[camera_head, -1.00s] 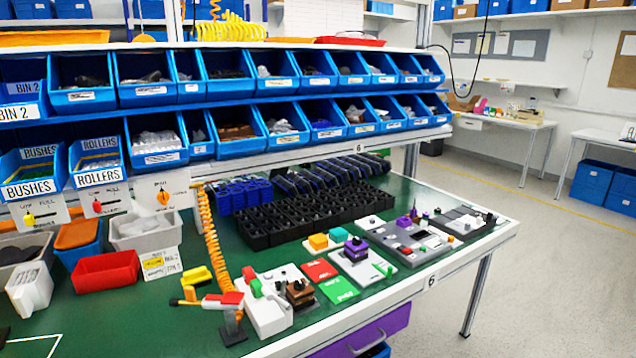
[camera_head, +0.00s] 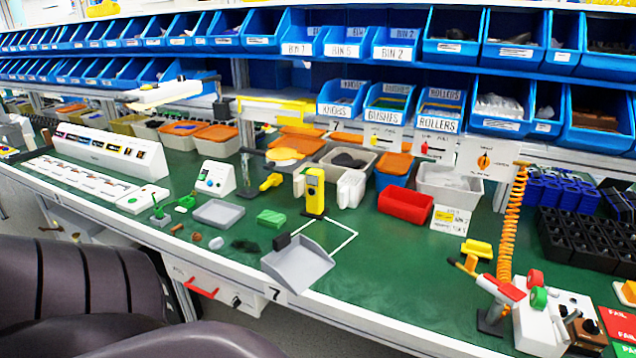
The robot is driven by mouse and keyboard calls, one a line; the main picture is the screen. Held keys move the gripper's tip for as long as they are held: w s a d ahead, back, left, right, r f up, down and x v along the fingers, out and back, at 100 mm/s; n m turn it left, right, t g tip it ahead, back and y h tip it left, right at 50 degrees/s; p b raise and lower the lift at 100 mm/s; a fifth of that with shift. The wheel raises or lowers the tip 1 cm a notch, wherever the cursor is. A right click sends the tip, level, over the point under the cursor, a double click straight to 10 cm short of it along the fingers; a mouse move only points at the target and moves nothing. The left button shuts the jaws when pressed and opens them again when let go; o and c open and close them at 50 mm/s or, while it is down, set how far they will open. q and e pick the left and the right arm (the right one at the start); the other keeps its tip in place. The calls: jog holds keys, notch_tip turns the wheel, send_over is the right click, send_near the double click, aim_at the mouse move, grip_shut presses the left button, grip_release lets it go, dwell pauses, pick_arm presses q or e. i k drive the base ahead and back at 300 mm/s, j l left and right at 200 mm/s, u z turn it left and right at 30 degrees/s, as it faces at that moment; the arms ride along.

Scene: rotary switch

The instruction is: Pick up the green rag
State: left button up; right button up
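A small bright green folded piece, which looks like the green rag (camera_head: 270,218), lies on the green bench top. It is just right of a grey shallow tray (camera_head: 219,213) and left of a yellow upright device (camera_head: 315,191). A flat dark green or black scrap (camera_head: 245,245) lies in front of it; I cannot tell what it is. Neither of my grippers shows in the head view.
A grey dustpan-like scoop (camera_head: 298,264) sits at the bench's front edge. Small parts lie at the left. A red bin (camera_head: 405,205) stands behind. A dark chair (camera_head: 90,300) is at the lower left. Bare bench (camera_head: 400,275) lies right of the scoop.

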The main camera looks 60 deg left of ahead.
aim_at(268, 217)
jog(key=j+u, duration=0.15)
jog(key=u, duration=1.9)
